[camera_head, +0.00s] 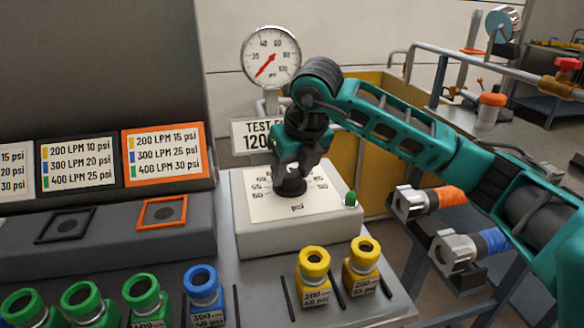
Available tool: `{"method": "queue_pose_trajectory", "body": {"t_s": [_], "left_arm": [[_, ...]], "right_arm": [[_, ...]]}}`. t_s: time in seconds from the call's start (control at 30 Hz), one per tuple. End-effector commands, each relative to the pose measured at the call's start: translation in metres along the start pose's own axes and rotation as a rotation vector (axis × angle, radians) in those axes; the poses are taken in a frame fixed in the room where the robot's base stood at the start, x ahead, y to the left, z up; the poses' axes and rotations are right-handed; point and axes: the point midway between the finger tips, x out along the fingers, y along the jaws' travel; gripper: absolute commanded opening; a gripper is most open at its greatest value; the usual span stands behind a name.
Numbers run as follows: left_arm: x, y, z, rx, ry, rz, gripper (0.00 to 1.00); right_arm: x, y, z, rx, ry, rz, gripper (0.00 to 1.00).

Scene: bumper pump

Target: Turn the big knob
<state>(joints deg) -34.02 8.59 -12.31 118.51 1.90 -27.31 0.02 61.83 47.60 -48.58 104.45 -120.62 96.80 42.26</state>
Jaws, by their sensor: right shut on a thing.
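The big knob (291,187) is dark and sits on a white dial plate marked with numbers and "psi", on top of a grey box (290,238). My right arm reaches in from the right, and my right gripper (290,172) points down over the knob, shut on it. The fingertips and much of the knob are hard to make out against each other. A round pressure gauge (271,56) stands behind, its red needle pointing to the lower left. My left gripper is not in view.
A small green button (350,198) is on the box's right corner. Yellow fittings (313,275) stand in front of it, with blue (203,292) and green ones (140,293) to the left. Orange (445,197) and blue (490,240) hose couplings are at the right, below my arm.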

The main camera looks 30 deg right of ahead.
Motion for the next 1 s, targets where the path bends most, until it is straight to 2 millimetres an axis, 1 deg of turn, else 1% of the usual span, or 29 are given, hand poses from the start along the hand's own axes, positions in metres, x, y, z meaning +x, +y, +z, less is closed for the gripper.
{"method": "queue_pose_trajectory", "body": {"t_s": [0.2, 0.6, 0.63, 0.87, 1.0], "left_arm": [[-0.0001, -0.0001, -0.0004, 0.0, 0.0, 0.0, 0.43], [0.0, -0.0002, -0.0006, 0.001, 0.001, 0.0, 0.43], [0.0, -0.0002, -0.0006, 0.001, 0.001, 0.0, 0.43], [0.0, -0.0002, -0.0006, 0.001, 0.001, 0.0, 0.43], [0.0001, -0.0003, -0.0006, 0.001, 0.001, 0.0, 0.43]], "right_arm": [[0.0001, 0.0002, -0.0005, 0.037, 0.003, -0.016, 0.19], [0.0003, 0.0001, -0.0007, 0.043, 0.004, -0.018, 0.19], [0.0003, 0.0001, -0.0007, 0.043, 0.004, -0.018, 0.5], [0.0002, 0.0002, -0.0005, 0.042, 0.002, -0.018, 0.72], [0.0002, 0.0002, -0.0004, 0.042, 0.002, -0.018, 0.74]]}}
